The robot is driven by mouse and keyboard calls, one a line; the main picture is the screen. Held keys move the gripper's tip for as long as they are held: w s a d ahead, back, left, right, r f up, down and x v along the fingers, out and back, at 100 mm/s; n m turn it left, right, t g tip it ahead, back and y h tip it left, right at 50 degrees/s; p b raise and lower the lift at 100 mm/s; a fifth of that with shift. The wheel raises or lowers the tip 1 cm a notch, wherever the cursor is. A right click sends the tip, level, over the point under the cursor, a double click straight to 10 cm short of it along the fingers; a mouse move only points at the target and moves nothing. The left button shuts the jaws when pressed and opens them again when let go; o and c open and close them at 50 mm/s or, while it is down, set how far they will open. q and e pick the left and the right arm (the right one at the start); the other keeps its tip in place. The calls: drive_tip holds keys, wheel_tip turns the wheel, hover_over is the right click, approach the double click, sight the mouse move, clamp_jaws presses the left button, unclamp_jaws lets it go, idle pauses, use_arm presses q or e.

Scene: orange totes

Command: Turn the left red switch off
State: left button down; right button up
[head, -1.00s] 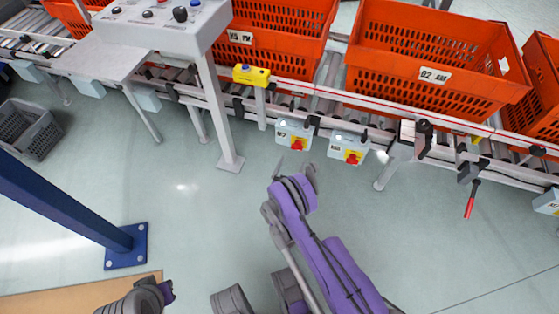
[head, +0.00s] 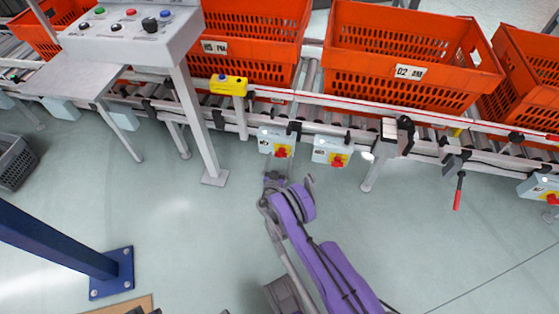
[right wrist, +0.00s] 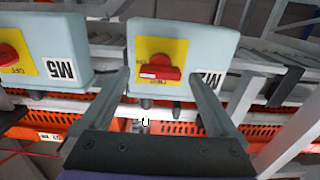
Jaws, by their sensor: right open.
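The left red switch (head: 281,152) is a red rotary handle on a yellow plate, on a pale blue-grey box (head: 268,136) under the conveyor rail. A second red switch (head: 338,160) sits on a like box just to its right. In the right wrist view, which looks upside down, one red switch (right wrist: 160,72) lies between my fingers with its handle level, and the box marked M5 (right wrist: 50,62) is at the left. My right gripper (head: 290,181) is open and empty, in front of and below the left switch in the head view. I cannot tell whether it touches the box.
Orange totes (head: 405,62) stand on the roller conveyor (head: 335,100) behind the switches. A control stand (head: 135,40), a yellow button box (head: 228,86) and a red-handled lever (head: 458,192) flank them. Open floor lies in front; a blue post (head: 50,238) stands at the left.

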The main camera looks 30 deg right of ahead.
drive_tip(key=c, duration=1.4)
drive_tip(key=n, duration=0.4)
drive_tip(key=shift+w, duration=0.1)
drive_tip(key=n, duration=0.4)
drive_tip(key=shift+n, duration=0.3)
drive_tip(key=n, duration=0.4)
drive_tip(key=shift+f, duration=0.1)
drive_tip(key=n, duration=0.5)
drive_tip(key=shift+a, duration=0.1)
